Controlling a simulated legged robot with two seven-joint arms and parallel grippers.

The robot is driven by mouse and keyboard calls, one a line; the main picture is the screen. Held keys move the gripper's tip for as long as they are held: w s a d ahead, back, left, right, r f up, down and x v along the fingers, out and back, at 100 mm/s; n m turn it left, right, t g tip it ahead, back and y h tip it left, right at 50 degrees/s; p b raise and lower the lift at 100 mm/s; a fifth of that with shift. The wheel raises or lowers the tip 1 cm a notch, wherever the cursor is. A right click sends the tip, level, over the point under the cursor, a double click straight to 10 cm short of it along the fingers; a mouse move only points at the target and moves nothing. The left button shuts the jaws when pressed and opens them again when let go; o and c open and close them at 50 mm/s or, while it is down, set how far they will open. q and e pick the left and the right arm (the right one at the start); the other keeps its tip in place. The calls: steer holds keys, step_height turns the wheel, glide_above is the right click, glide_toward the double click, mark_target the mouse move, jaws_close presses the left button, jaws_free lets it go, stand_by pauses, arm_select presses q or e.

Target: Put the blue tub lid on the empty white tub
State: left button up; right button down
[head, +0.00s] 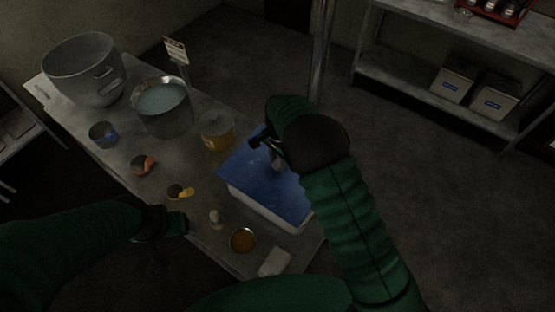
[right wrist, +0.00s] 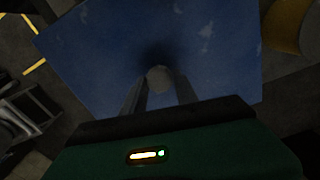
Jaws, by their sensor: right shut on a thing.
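The blue tub lid (head: 240,172) lies over the top of the white tub (head: 262,212) on the table in the head view. It looks slightly turned against the tub's rim; I cannot tell whether it is fully seated. My right gripper (head: 275,160) is above the lid, shut on its pale round knob (right wrist: 159,78), with a finger on each side in the right wrist view. The blue lid (right wrist: 150,40) fills most of that view. The tub's inside is hidden by the lid. My left gripper (head: 178,223) is at the table's front left edge, dark, its fingers not clear.
On the table (head: 120,160) stand a large steel pot (head: 85,75), a pot of pale liquid (head: 163,105), a jar of amber stuff (head: 217,130), and several small cups. An amber dish (head: 243,240) and a white block (head: 275,262) lie near the front. A shelf (head: 420,85) stands at right.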

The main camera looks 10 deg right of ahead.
steer(key=shift+d, duration=0.15)
steer(key=shift+a, duration=0.8)
steer(key=shift+d+f, duration=0.25)
steer(key=shift+d, duration=0.4)
steer(key=shift+d+f, duration=0.2)
steer(key=shift+d, duration=0.45)
steer(key=shift+a, duration=0.35)
steer(key=c, duration=1.4)
jaws_free()
steer(key=o, duration=0.5)
steer(key=shift+d, duration=0.2)
arm_select(q)
steer(key=shift+f, duration=0.2)
arm_select(e)
steer(key=shift+o, duration=0.2)
steer(key=shift+d, duration=0.1)
arm_select(q)
steer(key=shift+b, duration=0.3)
